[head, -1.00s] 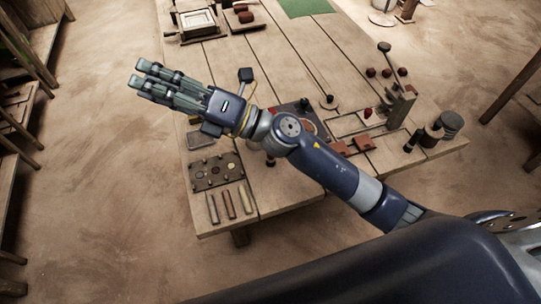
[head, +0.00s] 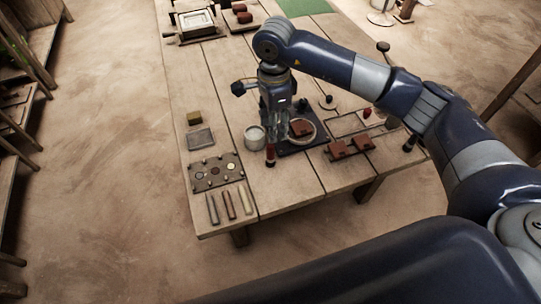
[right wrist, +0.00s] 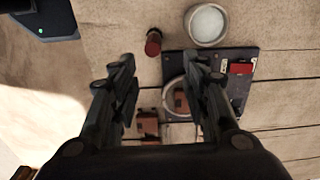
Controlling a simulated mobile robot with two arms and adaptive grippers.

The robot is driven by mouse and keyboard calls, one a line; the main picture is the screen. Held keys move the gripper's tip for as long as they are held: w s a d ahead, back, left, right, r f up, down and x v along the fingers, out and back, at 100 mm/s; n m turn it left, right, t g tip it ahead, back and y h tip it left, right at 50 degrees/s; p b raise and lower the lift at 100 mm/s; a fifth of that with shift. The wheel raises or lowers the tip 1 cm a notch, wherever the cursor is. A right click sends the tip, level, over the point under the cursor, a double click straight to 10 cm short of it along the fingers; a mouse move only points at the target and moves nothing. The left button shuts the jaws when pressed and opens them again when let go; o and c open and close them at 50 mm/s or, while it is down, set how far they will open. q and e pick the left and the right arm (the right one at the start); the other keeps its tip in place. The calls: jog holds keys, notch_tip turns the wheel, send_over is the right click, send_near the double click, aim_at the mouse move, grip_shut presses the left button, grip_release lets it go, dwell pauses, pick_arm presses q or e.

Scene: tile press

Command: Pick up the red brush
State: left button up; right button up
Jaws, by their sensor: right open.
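A small red upright piece with a dark top (head: 270,155), which looks like the red brush, stands near the table's front edge, left of the dark press board (head: 295,147). It also shows in the right wrist view (right wrist: 153,42), beyond my fingertips and roughly between their lines. My right gripper (head: 275,137) points down over the table, just behind the red piece in the head view. In the right wrist view the gripper (right wrist: 162,78) has its fingers spread apart with nothing between them. My left gripper is not in view.
A pale round pot (head: 255,137) stands close by the red piece. Reddish-brown blocks (head: 338,149) lie right of the board. A plate with small discs (head: 217,172) and several sticks (head: 229,205) lie at front left. Bare planks lie between them.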

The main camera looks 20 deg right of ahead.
aim_at(271, 150)
jog(key=f, duration=0.2)
jog(key=f+p, duration=0.1)
jog(key=f, duration=0.2)
jog(key=s+a+f+p, duration=0.1)
jog(key=f, duration=0.2)
jog(key=shift+a+f, duration=0.1)
jog(key=shift+f, duration=0.75)
grip_shut()
